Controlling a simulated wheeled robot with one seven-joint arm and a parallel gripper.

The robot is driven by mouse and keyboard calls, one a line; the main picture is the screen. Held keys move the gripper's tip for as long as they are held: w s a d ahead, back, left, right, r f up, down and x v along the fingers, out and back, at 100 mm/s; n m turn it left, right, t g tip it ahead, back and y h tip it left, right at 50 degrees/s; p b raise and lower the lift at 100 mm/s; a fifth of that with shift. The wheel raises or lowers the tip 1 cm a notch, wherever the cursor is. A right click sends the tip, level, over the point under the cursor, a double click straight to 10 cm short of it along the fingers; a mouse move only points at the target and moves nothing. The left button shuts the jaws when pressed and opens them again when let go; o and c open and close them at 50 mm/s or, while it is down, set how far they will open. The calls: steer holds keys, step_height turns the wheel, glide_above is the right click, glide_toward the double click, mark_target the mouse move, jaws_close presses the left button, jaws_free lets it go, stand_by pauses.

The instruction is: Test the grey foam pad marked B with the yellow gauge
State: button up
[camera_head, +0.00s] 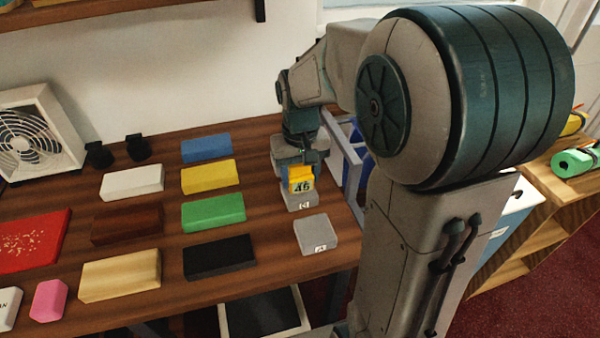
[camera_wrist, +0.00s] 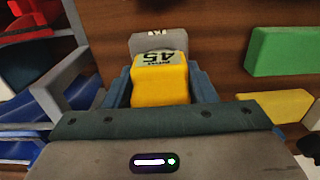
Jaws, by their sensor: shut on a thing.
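The yellow gauge (camera_head: 301,181) is upright, with a dark number on a pale display; it also shows in the wrist view (camera_wrist: 160,88). My gripper (camera_head: 302,168) is shut on it, with a finger on each side in the wrist view (camera_wrist: 160,90). A grey pad (camera_head: 300,204) with a small white label lies directly below the gauge, partly hidden by it; its edge shows in the wrist view (camera_wrist: 158,42). Whether gauge and pad touch is unclear. A second grey pad (camera_head: 314,232) lies nearer the front edge. Both label letters are too small to read surely.
Blue (camera_head: 206,148), yellow (camera_head: 210,176), green (camera_head: 213,212) and black (camera_head: 219,256) blocks lie left of the pads on the wooden counter (camera_head: 170,238). A grey frame (camera_head: 345,165) stands close on the right. A white fan (camera_head: 38,132) stands far left.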

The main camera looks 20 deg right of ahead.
stand_by(0.5)
steer(key=shift+r+p, duration=2.9)
steer(key=shift+r, duration=0.65)
steer(key=shift+f, duration=0.1)
